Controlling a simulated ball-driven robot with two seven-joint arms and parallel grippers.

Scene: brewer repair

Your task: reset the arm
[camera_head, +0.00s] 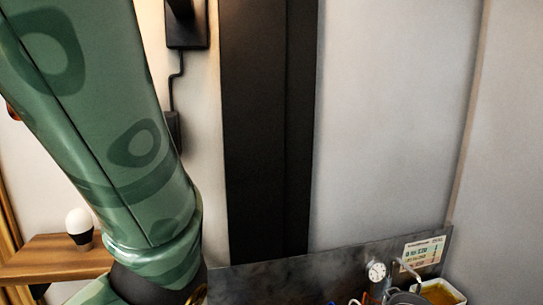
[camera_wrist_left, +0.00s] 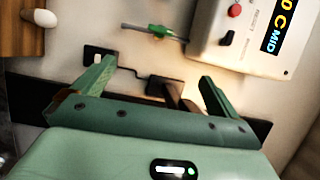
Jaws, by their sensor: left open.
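My left arm (camera_head: 115,140), in a green patterned cover, crosses the left side of the head view from top to bottom. Its gripper lies outside that view. In the left wrist view my left gripper (camera_wrist_left: 158,70) is open, its two green fingers wide apart with nothing between them. The wall and a dark fixture show behind the fingers. My right arm and right gripper are in neither view.
A wooden shelf (camera_head: 50,259) with a white bulb-shaped object (camera_head: 79,224) is at left. A white control box (camera_wrist_left: 241,38) and green-handled tool (camera_wrist_left: 160,31) lie beyond the fingers.

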